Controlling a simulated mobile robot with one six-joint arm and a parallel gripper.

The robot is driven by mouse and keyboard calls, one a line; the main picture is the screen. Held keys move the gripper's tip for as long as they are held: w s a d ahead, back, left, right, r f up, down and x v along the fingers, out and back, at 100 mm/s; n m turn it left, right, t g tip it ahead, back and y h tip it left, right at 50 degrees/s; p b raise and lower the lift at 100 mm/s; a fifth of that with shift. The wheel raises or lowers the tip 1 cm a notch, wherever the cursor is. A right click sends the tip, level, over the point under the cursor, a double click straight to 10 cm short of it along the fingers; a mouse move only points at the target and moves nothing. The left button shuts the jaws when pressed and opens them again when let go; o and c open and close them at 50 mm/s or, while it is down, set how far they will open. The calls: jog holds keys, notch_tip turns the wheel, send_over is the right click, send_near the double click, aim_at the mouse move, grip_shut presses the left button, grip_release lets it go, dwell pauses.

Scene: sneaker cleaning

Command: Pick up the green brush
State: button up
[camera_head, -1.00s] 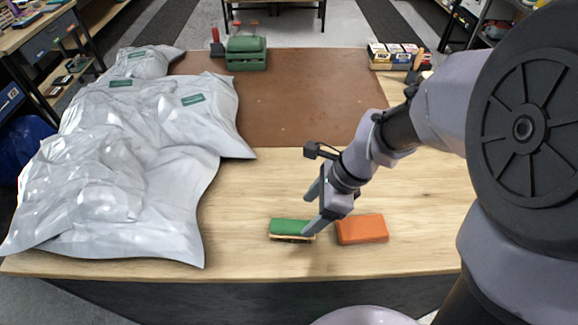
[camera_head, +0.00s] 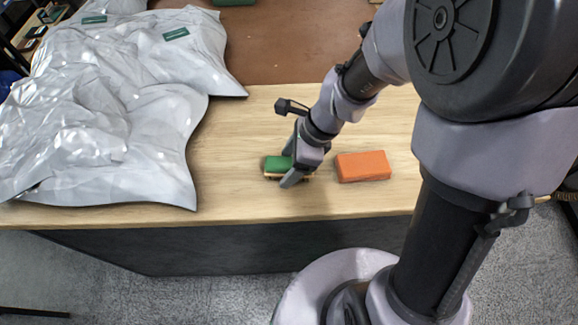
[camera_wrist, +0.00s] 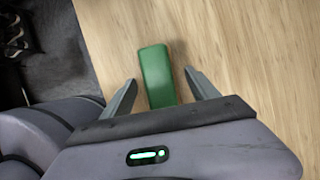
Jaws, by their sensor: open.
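The green brush (camera_head: 277,163) lies on the wooden table (camera_head: 240,130) near its front edge. It has a green top and a light wooden lower part, and its right end is hidden behind my gripper in the head view. My gripper (camera_head: 291,164) is open at the brush's right end. In the wrist view, the green brush (camera_wrist: 157,76) shows between the two fingers of my gripper (camera_wrist: 157,86), one on each side, with visible gaps. Its far part reaches beyond the fingertips.
An orange block (camera_head: 363,166) lies just right of my gripper. Large grey plastic bags (camera_head: 110,110) cover the table's left side. A brown mat (camera_head: 285,45) lies at the back. Bare wood lies between the bags and the brush.

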aim_at(282, 162)
jog(key=shift+f, duration=0.25)
jog(key=shift+c, duration=0.2)
jog(key=c, duration=1.5)
jog(key=shift+o, duration=0.2)
jog(key=shift+r, duration=0.1)
notch_tip(282, 162, up, 4)
jog(key=p, duration=0.3)
jog(key=shift+r, duration=0.25)
jog(key=s+d, duration=0.3)
jog(key=d, duration=0.1)
jog(key=s+d+p, duration=0.1)
jog(key=s+d, duration=0.2)
jog(key=d, duration=0.1)
jog(key=s+d+r+p, duration=0.1)
jog(key=s+d, duration=0.2)
jog(key=d, duration=0.1)
jog(key=shift+s+d, duration=0.35)
jog(key=shift+d, duration=0.05)
jog(key=shift+f, duration=0.1)
